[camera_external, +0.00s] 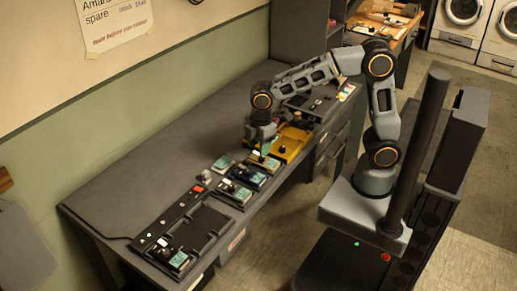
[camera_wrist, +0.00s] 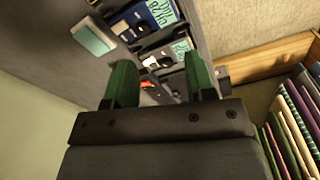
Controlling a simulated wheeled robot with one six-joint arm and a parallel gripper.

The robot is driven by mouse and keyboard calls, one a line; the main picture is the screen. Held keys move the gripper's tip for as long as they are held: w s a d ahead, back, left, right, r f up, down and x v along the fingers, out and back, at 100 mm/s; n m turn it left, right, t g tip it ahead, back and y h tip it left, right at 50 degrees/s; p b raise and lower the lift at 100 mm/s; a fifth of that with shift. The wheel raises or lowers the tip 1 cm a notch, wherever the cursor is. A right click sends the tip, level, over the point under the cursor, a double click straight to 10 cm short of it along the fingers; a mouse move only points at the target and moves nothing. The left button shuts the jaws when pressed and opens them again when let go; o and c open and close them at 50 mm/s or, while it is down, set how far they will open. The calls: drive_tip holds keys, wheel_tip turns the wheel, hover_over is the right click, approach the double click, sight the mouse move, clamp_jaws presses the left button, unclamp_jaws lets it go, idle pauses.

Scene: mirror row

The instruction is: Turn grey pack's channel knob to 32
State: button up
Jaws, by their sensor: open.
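The grey pack (camera_wrist: 167,55) lies between my fingers in the wrist view, beyond their tips, with a green label and a small pale-and-dark part that looks like its knob (camera_wrist: 150,62). Its channel setting is too small to read. In the external view it seems to be the pack (camera_external: 234,191) at the desk's front edge. A blue pack (camera_wrist: 146,17) lies beside it and shows in the external view (camera_external: 249,176). My gripper (camera_wrist: 162,80) is open and empty, its green fingers apart. In the external view, my gripper (camera_external: 263,152) hangs low over the desk near the packs.
A yellow tray (camera_external: 290,146) lies right of my gripper. A pale device (camera_external: 222,163) lies behind the packs. A black strip with a red switch (camera_external: 198,188) and a dark tray (camera_external: 200,226) are at the left. The desk's back left is clear. Books (camera_wrist: 290,125) stand below the edge.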

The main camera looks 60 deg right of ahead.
sight(231, 187)
drive_tip(key=w+a+r+n, duration=0.2)
drive_tip(key=w+a+n, duration=0.2)
drive_tip(key=a+n, duration=0.85)
drive_tip(key=f+n, duration=0.2)
drive_tip(key=f, duration=0.2)
drive_tip(key=d+f+n, duration=0.1)
drive_tip(key=f+n, duration=0.1)
drive_tip(key=f, duration=0.3)
drive_tip(key=d+f+n, duration=0.1)
drive_tip(key=f+n, duration=0.1)
drive_tip(key=f, duration=0.2)
drive_tip(key=shift+d+f+n, duration=0.15)
drive_tip(key=shift+n, duration=0.1)
clamp_jaws()
